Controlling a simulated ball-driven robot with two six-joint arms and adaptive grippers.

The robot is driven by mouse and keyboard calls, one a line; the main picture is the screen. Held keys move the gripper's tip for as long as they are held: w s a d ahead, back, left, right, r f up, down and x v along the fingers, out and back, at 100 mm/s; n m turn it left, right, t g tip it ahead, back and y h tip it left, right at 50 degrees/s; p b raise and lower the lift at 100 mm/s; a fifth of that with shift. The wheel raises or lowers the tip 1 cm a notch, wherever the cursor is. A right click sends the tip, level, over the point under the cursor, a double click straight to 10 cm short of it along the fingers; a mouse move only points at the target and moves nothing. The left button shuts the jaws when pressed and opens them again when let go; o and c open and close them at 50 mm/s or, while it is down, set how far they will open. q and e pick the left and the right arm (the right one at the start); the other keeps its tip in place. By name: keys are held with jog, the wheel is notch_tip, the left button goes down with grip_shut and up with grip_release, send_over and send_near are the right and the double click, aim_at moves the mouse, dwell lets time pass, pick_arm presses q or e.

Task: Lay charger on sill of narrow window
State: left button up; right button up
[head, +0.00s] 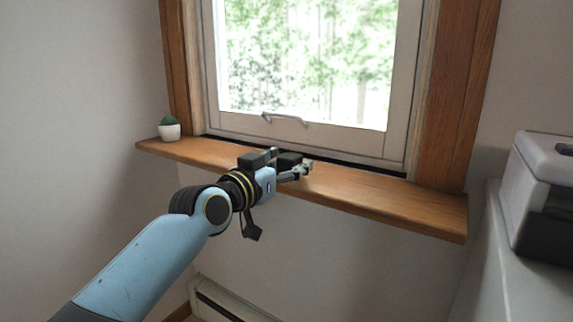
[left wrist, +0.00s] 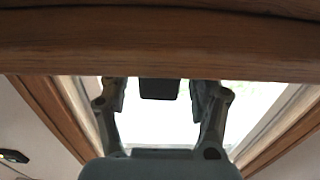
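The charger is a small black block (head: 289,159) at the middle of the sill (head: 390,197), close beside my left gripper (head: 303,168) in the head view. In the left wrist view the charger (left wrist: 160,89) shows between the two fingers of my left gripper (left wrist: 160,94), with a gap on each side. The gripper is open. The charger seems to rest on the wooden sill, but its underside is hidden. The narrow window (head: 310,60) rises behind it. My right gripper is in neither view.
A small potted plant (head: 169,129) stands at the sill's left end. The sill's right part is clear. A window handle (head: 284,119) sticks out above the gripper. A grey and white box (head: 545,190) stands at the right. A baseboard heater (head: 225,303) runs below.

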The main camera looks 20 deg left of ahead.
pick_arm(q)
jog(key=s+a, duration=0.1)
jog(key=s, duration=1.1)
jog(key=shift+a, duration=0.3)
